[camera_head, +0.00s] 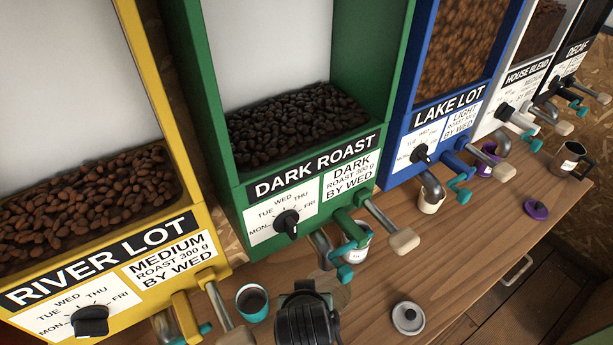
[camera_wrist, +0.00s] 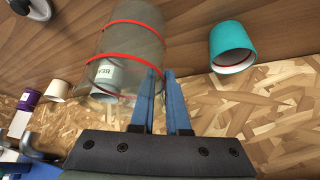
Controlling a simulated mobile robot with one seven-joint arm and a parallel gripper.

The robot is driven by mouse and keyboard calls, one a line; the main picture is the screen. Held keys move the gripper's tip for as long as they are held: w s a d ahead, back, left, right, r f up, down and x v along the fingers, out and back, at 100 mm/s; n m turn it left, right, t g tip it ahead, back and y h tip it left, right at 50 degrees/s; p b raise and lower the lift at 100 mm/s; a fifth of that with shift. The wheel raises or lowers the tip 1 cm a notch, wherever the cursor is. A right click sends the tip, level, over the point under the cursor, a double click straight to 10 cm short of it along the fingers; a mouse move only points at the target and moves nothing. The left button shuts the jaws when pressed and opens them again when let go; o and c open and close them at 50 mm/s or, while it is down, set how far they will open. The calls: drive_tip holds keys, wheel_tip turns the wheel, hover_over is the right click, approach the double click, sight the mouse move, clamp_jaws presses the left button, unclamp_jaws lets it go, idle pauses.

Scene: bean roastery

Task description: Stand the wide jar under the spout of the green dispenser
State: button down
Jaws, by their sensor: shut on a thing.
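The wide jar (camera_wrist: 145,35) is clear with red rings and fills the upper middle of the wrist view. My gripper (camera_wrist: 162,75), with blue fingers, is shut on its wall near one end. In the head view my gripper (camera_head: 308,318) is below the green dispenser (camera_head: 225,170), and the jar (camera_head: 332,287) shows faintly past it. The grey spout (camera_head: 322,245) of the green dispenser hangs just beyond. A white labelled cup (camera_head: 357,247) stands beside that spout and shows through the jar in the wrist view (camera_wrist: 104,75). The jar's base is hidden in the head view.
A teal cup (camera_head: 252,302) stands left of my gripper. A grey lid (camera_head: 408,318) lies on the wooden counter to the right. A beige cup (camera_head: 431,198) stands by the blue dispenser. Dispenser handles (camera_head: 403,240) stick out overhead.

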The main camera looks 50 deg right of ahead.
drive_tip(key=shift+w+d+f+p, duration=0.35)
drive_tip(key=shift+w+d+f, duration=0.4)
drive_tip(key=shift+f, duration=0.15)
drive_tip(key=shift+w+d+f+p, duration=0.3)
drive_tip(key=shift+w+d+f, duration=0.4)
drive_tip(key=shift+f, duration=0.2)
drive_tip(key=c, duration=0.9)
unclamp_jaws()
drive_tip(key=v, duration=1.2)
